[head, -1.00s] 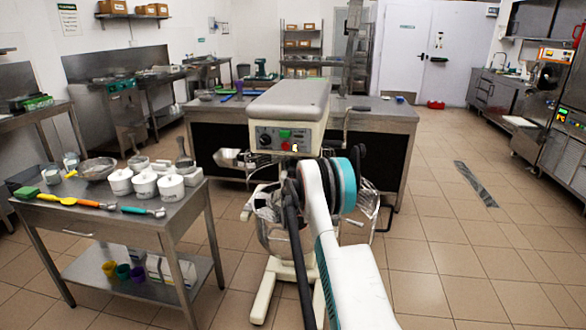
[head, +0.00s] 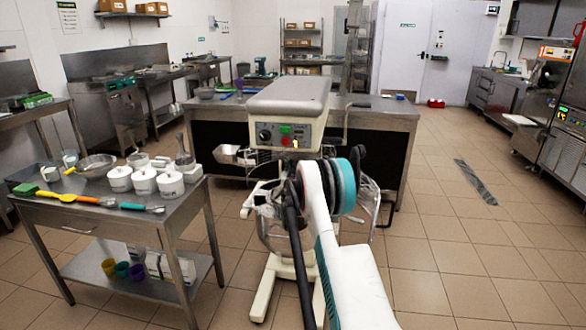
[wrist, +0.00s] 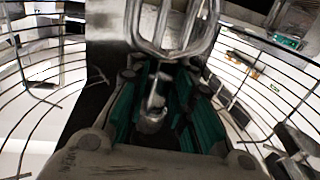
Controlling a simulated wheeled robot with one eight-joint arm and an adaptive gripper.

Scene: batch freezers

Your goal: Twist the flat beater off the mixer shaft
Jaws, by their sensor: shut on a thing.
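The mixer (head: 290,110) stands in the centre of the head view, with a grey top and a control panel with green and red buttons. My arm covers much of its lower front and hides my gripper there. In the wrist view, the flat beater (wrist: 172,28) is a bare metal frame at the top centre, with a metal stem below it. My gripper (wrist: 158,95), with teal inner pads, is shut on the beater by its stem. I cannot tell whether the beater is still locked to the shaft, as the joint is unclear.
Curved guard wires (wrist: 50,85) surround my gripper on both sides. A steel table (head: 150,225) at left carries white lidded tubs (head: 144,181), a bowl and coloured utensils. A long counter (head: 385,112) stands behind the mixer. The tiled floor at right is mostly clear, with a dark grate.

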